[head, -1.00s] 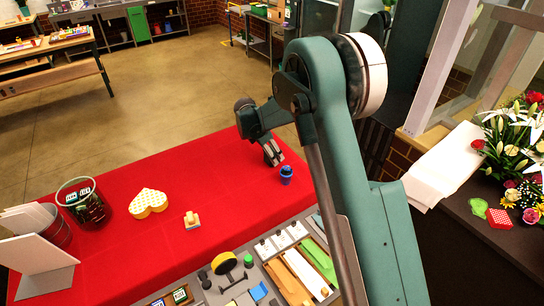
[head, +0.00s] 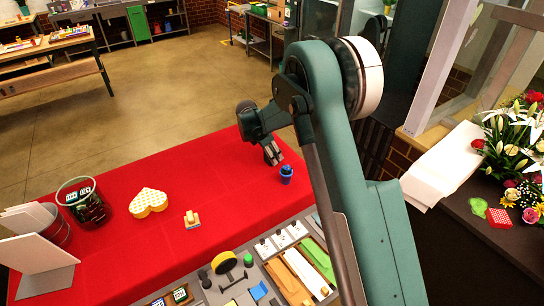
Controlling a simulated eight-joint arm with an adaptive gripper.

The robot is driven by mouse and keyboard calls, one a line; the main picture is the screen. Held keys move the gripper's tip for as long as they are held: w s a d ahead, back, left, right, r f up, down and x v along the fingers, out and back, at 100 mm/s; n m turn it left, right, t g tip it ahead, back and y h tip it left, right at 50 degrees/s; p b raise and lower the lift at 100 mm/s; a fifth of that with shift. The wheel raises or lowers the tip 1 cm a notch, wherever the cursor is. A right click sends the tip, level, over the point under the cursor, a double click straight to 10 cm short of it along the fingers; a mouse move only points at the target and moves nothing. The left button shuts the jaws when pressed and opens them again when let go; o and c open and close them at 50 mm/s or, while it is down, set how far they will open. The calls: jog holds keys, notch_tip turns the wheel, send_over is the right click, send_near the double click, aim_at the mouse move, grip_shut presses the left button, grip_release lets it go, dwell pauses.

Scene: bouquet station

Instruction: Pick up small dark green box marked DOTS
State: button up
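Two small dark boxes with pale label markings lie at the bottom edge of the head view, left of the tools. One box (head: 180,294) looks dark green; the other (head: 157,302) is partly cut off by the frame. Their lettering is too small to read, so I cannot tell which is marked DOTS. My gripper (head: 273,156) hangs over the far right part of the red table, just behind a small blue pot, well apart from both boxes. Its fingers are too small and angled to show whether they are open, and I see nothing held.
The red table (head: 200,175) holds a yellow heart-shaped box (head: 148,202), a small stamp-like block (head: 192,219), a dark bin (head: 83,203) and the blue pot (head: 286,174). A grey tool tray (head: 290,262) lies in front, partly behind my arm.

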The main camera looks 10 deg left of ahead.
jog(key=shift+r, duration=0.1)
jog(key=shift+c, duration=0.4)
jog(key=shift+r+b, duration=0.3)
jog(key=shift+r, duration=4.6)
